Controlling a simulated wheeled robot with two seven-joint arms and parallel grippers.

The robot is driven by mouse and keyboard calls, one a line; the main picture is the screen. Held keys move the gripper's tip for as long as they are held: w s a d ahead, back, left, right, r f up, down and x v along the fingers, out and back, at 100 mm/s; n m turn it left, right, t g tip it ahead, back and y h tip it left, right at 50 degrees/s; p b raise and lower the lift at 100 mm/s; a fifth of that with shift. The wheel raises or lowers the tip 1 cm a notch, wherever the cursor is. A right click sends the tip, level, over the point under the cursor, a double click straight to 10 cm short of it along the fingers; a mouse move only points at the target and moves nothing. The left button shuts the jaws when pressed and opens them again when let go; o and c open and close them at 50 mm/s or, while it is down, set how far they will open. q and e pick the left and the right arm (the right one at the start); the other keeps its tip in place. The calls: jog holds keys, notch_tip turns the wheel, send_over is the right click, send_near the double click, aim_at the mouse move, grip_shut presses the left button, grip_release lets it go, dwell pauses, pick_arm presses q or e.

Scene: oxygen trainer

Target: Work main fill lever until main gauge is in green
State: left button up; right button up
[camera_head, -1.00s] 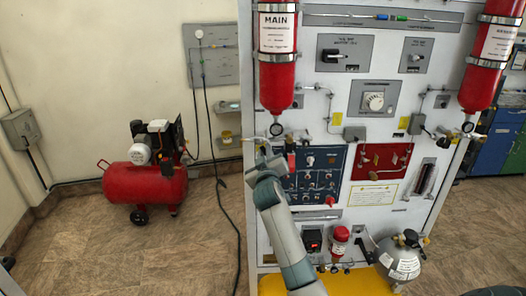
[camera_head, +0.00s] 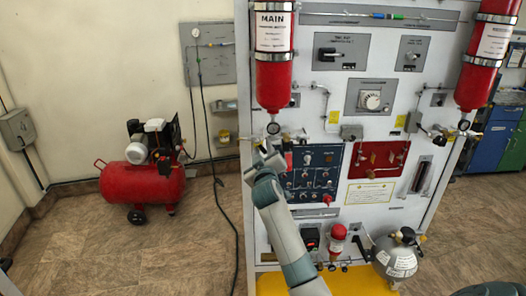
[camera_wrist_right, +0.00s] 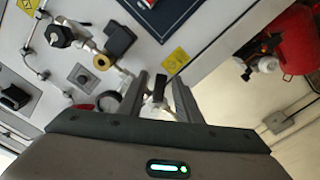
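The red cylinder marked MAIN (camera_head: 273,75) hangs at the upper left of the white panel. The small round main gauge (camera_head: 273,128) sits just below it; its needle and green band are too small to read. My right gripper (camera_head: 264,150) is just below the gauge, at the panel's left edge. In the right wrist view its two fingers (camera_wrist_right: 159,92) stand apart, with a small dark-handled lever (camera_wrist_right: 158,90) on a metal fitting between them. I cannot tell whether either finger touches it. My left gripper is not in view.
A blue control panel (camera_head: 314,181) and a red panel (camera_head: 376,158) lie right of my right arm. A second red cylinder (camera_head: 484,60) hangs at right. A red compressor (camera_head: 143,184) stands on open floor at left. A silver tank (camera_head: 397,262) sits low at right.

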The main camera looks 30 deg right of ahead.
jog(key=shift+s, duration=0.1)
jog(key=shift+s+a+f+b, duration=0.1)
jog(key=shift+s+a+b, duration=0.25)
jog(key=shift+s, duration=0.1)
jog(key=b+v, duration=0.5)
jog(key=v, duration=1.1)
jog(key=shift+b, duration=0.35)
jog(key=shift+a, duration=0.15)
